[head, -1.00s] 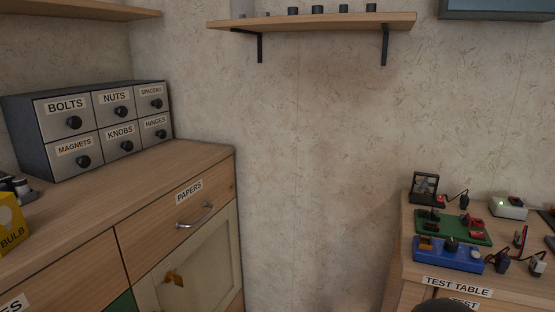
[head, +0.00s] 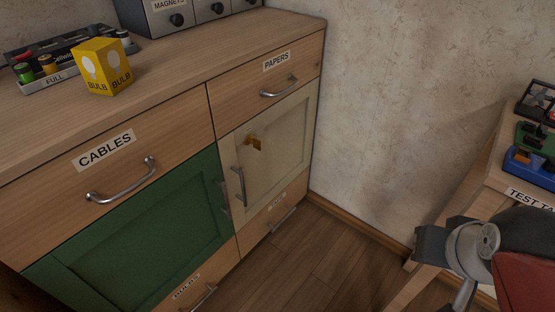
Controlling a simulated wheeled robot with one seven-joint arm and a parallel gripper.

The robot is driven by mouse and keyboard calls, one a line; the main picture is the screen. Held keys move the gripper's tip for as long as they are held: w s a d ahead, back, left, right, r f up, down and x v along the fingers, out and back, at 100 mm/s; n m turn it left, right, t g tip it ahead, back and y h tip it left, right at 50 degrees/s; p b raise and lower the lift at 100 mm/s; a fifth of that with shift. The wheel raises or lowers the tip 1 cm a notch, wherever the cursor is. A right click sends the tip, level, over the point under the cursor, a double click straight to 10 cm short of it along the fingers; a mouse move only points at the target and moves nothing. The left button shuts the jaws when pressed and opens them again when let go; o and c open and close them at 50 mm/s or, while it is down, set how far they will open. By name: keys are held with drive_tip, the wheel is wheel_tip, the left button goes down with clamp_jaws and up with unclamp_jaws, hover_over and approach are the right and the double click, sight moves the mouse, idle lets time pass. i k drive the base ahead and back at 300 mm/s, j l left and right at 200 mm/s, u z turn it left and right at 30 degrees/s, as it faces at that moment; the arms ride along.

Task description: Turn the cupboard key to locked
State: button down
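A small brass-yellow key (head: 255,143) sits in the upper left part of a cream cupboard door (head: 283,138). Its exact turn angle is too small to tell. The cream door looks shut, with an upright metal handle (head: 240,187) at its left edge. A green cupboard door (head: 140,235) stands to its left, also shut. Parts of my arm show at the lower right, well apart from the key. I cannot make out gripper fingers there.
A PAPERS drawer (head: 270,82) is above the cream door, and a CABLES drawer (head: 115,160) is above the green one. A yellow bulb box (head: 104,68) stands on the top. The test table (head: 515,180) is at the right. Bare floor (head: 315,255) lies between.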

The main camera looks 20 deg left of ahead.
sight(257, 144)
drive_tip(key=i+l+u, duration=0.1)
drive_tip(key=u, duration=0.25)
drive_tip(key=i+l+u, duration=0.1)
drive_tip(key=l+u, duration=0.3)
drive_tip(key=i+l+u, duration=0.1)
drive_tip(key=u, duration=0.25)
